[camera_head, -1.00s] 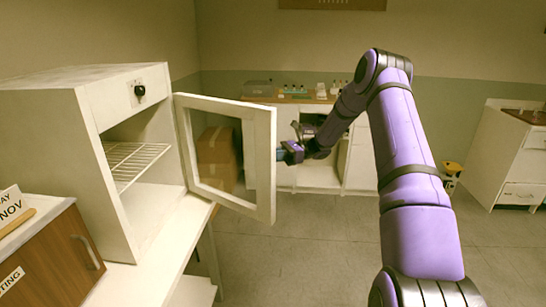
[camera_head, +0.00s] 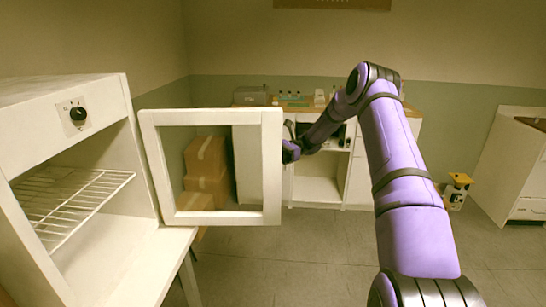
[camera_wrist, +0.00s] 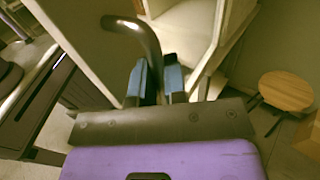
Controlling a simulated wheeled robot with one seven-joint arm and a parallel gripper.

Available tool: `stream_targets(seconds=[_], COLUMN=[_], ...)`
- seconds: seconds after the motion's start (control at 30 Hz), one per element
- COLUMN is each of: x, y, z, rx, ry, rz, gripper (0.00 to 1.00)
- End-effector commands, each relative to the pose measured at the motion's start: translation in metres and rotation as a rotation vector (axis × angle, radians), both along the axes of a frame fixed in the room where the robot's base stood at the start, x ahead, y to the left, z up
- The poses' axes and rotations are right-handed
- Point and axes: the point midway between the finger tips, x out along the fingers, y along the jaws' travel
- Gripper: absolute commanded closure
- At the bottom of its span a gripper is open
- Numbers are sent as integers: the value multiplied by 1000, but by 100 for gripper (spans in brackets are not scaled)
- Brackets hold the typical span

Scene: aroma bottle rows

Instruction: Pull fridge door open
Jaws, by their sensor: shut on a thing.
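The fridge (camera_head: 105,95) is a white cabinet at the left in the head view. Its door (camera_head: 271,170), a white frame around a clear pane, stands open and swung well away from the cabinet. Inside is a wire shelf (camera_head: 70,192); the parts of it that show are bare. My gripper (camera_head: 289,152) is at the door's right, free edge, partly hidden behind the frame. In the wrist view my gripper (camera_wrist: 155,78) has its blue fingers shut on the dark curved door handle (camera_wrist: 137,28).
Cardboard boxes (camera_head: 206,165) show through the door pane. A white counter (camera_head: 357,170) with small bottles stands at the back. A white cabinet (camera_head: 510,165) is at the right, with a yellow item (camera_head: 457,190) beside it. A round wooden stool (camera_wrist: 287,91) shows in the wrist view. Open floor lies between.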

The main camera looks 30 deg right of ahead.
Motion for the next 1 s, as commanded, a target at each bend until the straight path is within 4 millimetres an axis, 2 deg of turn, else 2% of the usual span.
stream_targets(seconds=[0.37, 0.4, 0.5, 0.83, 1.0], x=[0, 0, 0, 0, 2], y=[1, 2, 1, -2, -21], z=[0, 0, 0, 0, -1], rx=[1, 1, 1, 0, 1], ry=[2, 2, 1, 0, -1], rz=[6, 6, 6, 4, 2], gripper=[100, 85, 64, 64, 64])
